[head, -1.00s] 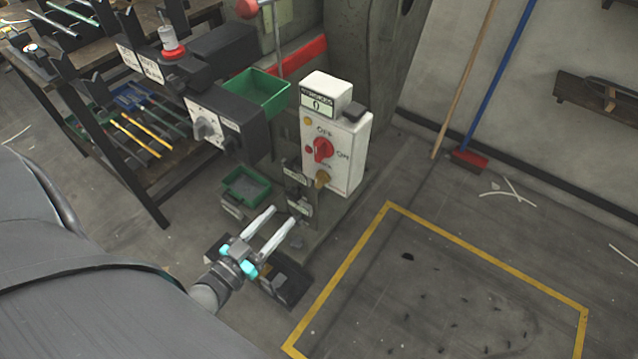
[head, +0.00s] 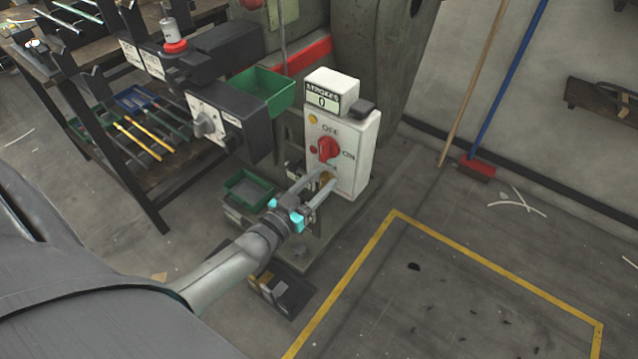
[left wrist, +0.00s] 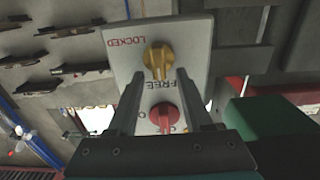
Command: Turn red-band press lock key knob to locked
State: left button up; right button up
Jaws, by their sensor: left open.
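The red-band press (head: 305,57) carries a white control box (head: 355,150) with a red OFF/ON switch (head: 328,149). Below the switch is the brass lock key knob (head: 327,178), partly hidden by my left gripper (head: 327,176) in the head view. In the left wrist view the knob (left wrist: 158,61) shows upside down between the words LOCKED and FREE, ahead of the fingertips. The left gripper (left wrist: 160,80) is open, with its fingers to either side of the line to the knob. I cannot tell whether they touch it. My right gripper is not in view.
A dark box with a grey dial (head: 205,125) and a green bin (head: 262,92) stand left of the control box. A lower green tray (head: 248,190) is close to my left arm. Floor inside the yellow line (head: 480,255) is mostly clear.

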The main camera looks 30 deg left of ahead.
pick_arm(q)
jog(key=shift+w, duration=0.1)
grip_shut()
dwell(0.4)
